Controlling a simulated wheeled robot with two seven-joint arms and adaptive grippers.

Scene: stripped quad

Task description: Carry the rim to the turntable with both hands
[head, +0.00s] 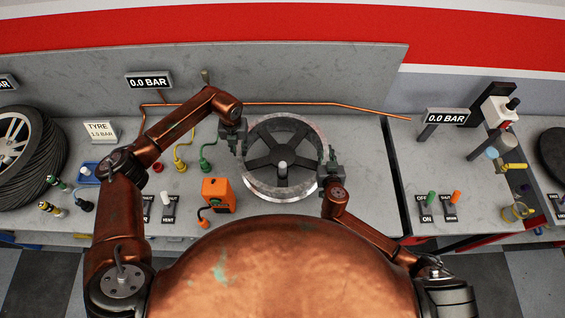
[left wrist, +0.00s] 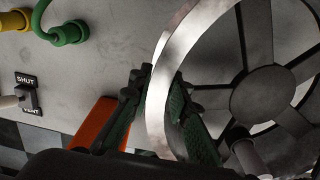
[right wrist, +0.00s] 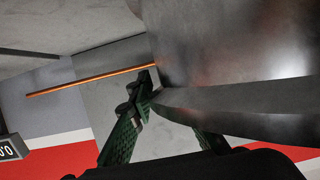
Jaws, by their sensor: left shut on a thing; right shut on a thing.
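The silver wheel rim (head: 258,186) with dark spokes is at the middle of the bench in the head view. My left gripper (head: 236,138) is shut on its left edge, and my right gripper (head: 329,166) is shut on its right edge. In the left wrist view the fingers (left wrist: 157,92) straddle the rim wall (left wrist: 158,110). In the right wrist view the fingers (right wrist: 165,105) close on the rim's edge (right wrist: 240,108). A short grey post (head: 283,169) shows near the hub. I cannot tell for sure which thing is the turntable; a black disc (head: 553,150) is cut off at the right.
A tyre (head: 38,160) lies at the left. An orange box (head: 217,192), yellow (head: 180,163) and green (head: 205,164) hose fittings sit left of the rim. Switches (head: 432,203) and a machine column (head: 497,112) stand on the right bench, beyond a dark gap (head: 396,175).

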